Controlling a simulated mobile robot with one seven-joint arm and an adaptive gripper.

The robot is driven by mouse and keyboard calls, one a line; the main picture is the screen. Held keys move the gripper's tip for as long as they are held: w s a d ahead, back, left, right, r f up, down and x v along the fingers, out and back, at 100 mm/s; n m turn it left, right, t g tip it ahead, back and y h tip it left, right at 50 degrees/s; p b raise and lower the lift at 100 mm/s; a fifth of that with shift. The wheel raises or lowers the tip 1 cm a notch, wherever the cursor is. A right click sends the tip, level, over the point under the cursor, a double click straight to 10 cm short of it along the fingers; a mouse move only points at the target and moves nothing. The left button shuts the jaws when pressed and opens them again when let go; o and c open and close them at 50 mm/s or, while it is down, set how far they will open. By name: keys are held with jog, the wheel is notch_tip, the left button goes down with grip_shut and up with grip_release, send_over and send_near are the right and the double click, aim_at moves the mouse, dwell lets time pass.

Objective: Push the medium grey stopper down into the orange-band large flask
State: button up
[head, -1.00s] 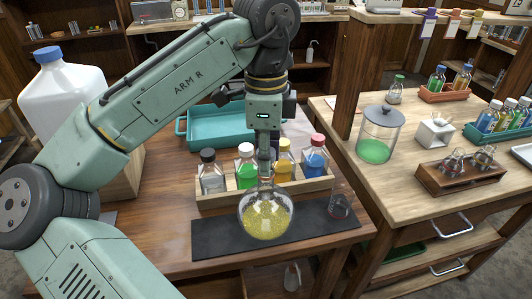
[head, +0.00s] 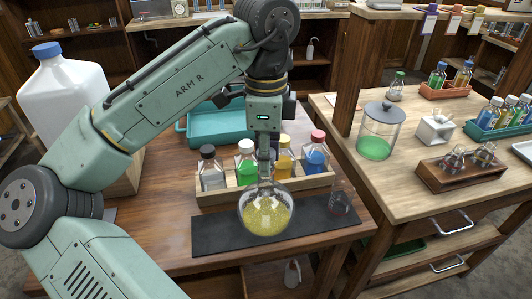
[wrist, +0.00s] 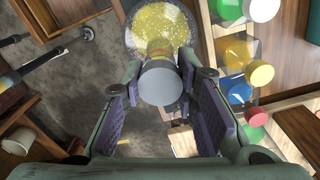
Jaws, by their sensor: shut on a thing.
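The large round flask (head: 265,213) with yellow contents stands on the dark mat. It also shows at the top of the wrist view (wrist: 158,22), with a yellow-orange patch at its neck. The grey stopper (wrist: 160,84) is between my fingers in the wrist view, its flat round top facing the camera and in line with the flask's neck. My gripper (head: 264,158) points straight down over the flask and is shut on the stopper. The stopper's lower end is hidden, so how deep it sits in the neck cannot be told.
A wooden rack (head: 225,194) of several capped bottles stands close behind the flask. A small dark-based flask (head: 341,204) is on the mat (head: 225,238) at right. A teal tray (head: 205,130) lies behind. A lidded jar (head: 379,135) stands on the right bench.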

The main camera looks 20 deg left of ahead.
jog(key=o, duration=0.9)
jog(key=shift+o, duration=0.2)
